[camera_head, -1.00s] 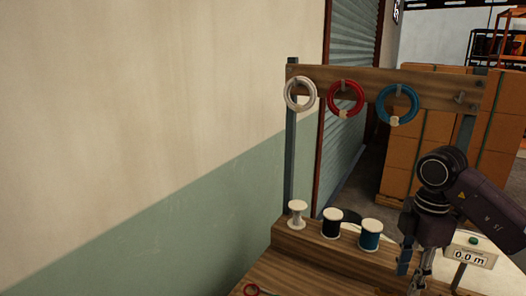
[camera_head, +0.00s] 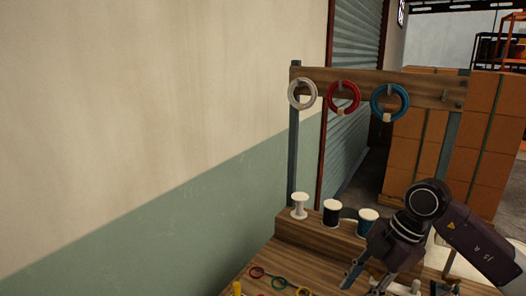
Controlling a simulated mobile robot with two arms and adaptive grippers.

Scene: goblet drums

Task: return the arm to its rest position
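My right arm comes in from the right edge. Its gripper (camera_head: 365,281) points down and to the left over the wooden bench (camera_head: 236,277), low in the view. Its fingers look spread apart, with nothing seen between them. My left gripper is not in view.
White (camera_head: 299,206), black (camera_head: 331,213) and blue (camera_head: 367,220) spools stand on the bench's raised ledge. White (camera_head: 301,93), red (camera_head: 343,97) and blue (camera_head: 389,102) coils hang on the rack board above. Small tools (camera_head: 278,282) lie in front. Stacked cartons (camera_head: 417,139) stand behind.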

